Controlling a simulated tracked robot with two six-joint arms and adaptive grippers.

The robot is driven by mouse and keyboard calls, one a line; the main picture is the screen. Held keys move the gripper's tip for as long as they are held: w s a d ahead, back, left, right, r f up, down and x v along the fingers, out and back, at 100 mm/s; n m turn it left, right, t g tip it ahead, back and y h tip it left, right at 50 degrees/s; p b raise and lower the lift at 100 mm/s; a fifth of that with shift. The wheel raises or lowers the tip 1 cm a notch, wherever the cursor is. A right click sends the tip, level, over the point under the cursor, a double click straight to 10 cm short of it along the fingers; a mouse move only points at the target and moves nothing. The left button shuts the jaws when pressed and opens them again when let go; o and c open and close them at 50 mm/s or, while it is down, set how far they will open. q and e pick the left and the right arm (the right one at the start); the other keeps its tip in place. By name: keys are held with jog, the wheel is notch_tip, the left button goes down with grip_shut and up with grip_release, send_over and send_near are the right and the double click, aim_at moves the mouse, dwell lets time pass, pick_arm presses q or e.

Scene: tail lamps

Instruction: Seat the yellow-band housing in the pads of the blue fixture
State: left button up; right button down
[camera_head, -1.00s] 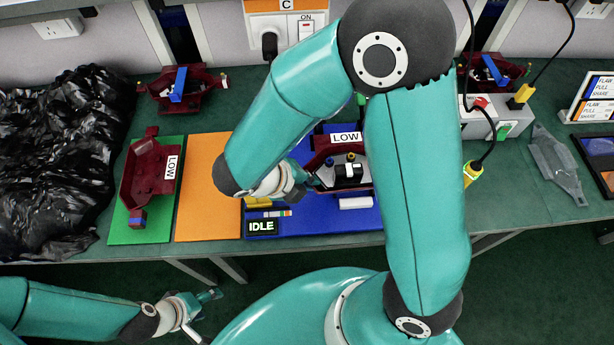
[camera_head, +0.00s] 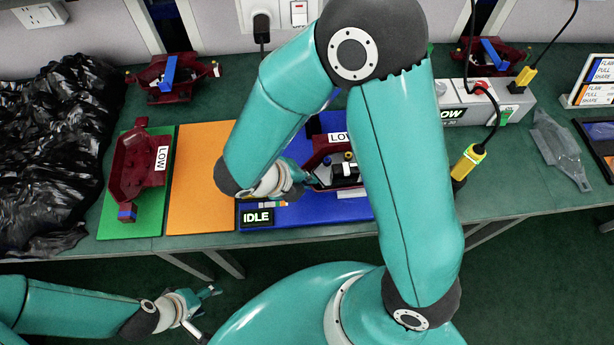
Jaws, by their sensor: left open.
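A dark red housing with a LOW label (camera_head: 338,138) is at the blue fixture (camera_head: 310,217), largely behind my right arm. I cannot make out a yellow band on it, nor whether it sits in the pads. My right gripper (camera_head: 298,178) is at the left end of this housing. Its fingertips are small and partly hidden, so its grip is unclear. Another dark red housing with a LOW label (camera_head: 138,165) lies on the green mat (camera_head: 115,222), with a blue end block. My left gripper (camera_head: 205,304) is open and empty in front of the table edge.
An orange mat (camera_head: 198,170) lies bare between the green and blue areas. A black plastic bag (camera_head: 45,150) covers the left. Red housings with blue parts stand at the back left (camera_head: 172,78) and back right (camera_head: 490,55). A grey cabled box (camera_head: 478,103) stands right.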

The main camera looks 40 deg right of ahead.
jog(key=shift+f+p, duration=0.1)
jog(key=shift+p, duration=0.3)
dwell(0.9)
jog(key=shift+f, duration=0.1)
jog(key=shift+f+b, duration=1)
jog(key=shift+f, duration=0.4)
jog(key=c, duration=1.2)
grip_release()
jog(key=shift+c, duration=0.2)
jog(key=shift+a, duration=0.1)
jog(key=v, duration=1.2)
